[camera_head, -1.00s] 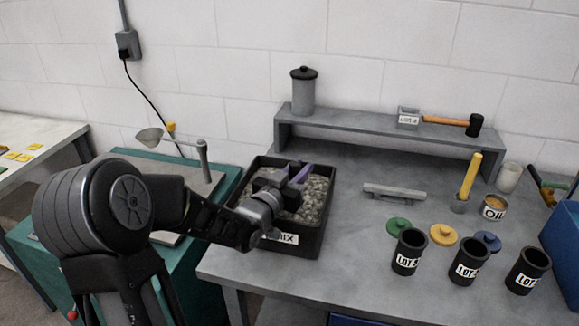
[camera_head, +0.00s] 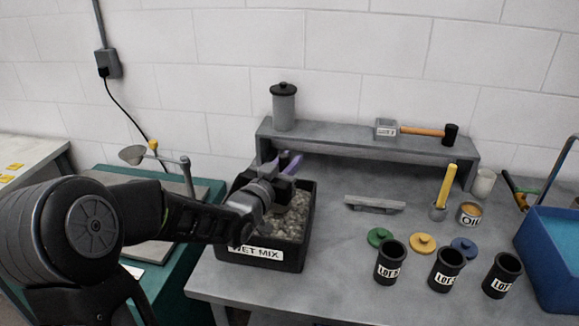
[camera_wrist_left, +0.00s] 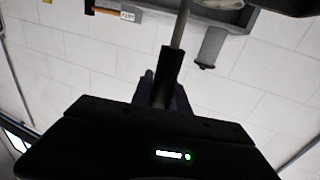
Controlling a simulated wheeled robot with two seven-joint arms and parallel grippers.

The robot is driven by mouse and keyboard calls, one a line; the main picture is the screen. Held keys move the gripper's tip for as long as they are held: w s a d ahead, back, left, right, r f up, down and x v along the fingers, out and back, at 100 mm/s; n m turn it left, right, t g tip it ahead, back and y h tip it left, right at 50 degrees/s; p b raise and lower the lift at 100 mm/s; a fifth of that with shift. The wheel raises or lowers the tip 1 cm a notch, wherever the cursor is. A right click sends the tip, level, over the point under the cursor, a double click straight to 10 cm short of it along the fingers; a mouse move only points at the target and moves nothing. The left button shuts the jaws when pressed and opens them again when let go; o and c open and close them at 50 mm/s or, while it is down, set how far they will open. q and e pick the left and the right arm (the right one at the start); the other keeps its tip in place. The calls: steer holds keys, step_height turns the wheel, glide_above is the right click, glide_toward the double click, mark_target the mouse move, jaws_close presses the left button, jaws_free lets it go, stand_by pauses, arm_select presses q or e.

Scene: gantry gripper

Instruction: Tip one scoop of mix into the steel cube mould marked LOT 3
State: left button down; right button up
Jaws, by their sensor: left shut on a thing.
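My left gripper (camera_head: 286,168) is shut on the black handle of a scoop (camera_wrist_left: 170,75), above the back of the black wet mix tray (camera_head: 262,254). In the left wrist view a thin metal shaft runs up from the handle. A pale rounded part by the top edge may be the bowl; its load cannot be told. In the head view the arm and gripper hide the scoop. The small grey cube mould (camera_head: 386,124) sits on the raised shelf with a white label, too small to read surely. My right gripper is not in view.
A mallet (camera_head: 425,131) lies right beside the mould; a lidded grey canister (camera_head: 284,108) stands at the shelf's left. Black cylinders labelled LOT (camera_head: 446,268), coloured lids (camera_head: 423,243) and an oil tin (camera_head: 469,214) are at right. The bench between tray and cylinders is mostly clear.

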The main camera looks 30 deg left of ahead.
mark_target(286, 154)
arm_select(q)
step_height(286, 154, up, 3)
steer(key=shift+p, duration=0.6)
steer(key=a+r+p, duration=0.1)
steer(key=r, duration=0.1)
steer(key=s+a+r+p, duration=0.1)
steer(key=a+r, duration=0.1)
steer(key=shift+s+a+r+p, duration=0.1)
steer(key=shift+a+r+p, duration=0.05)
steer(key=shift+r+p, duration=0.25)
steer(key=shift+f, duration=0.1)
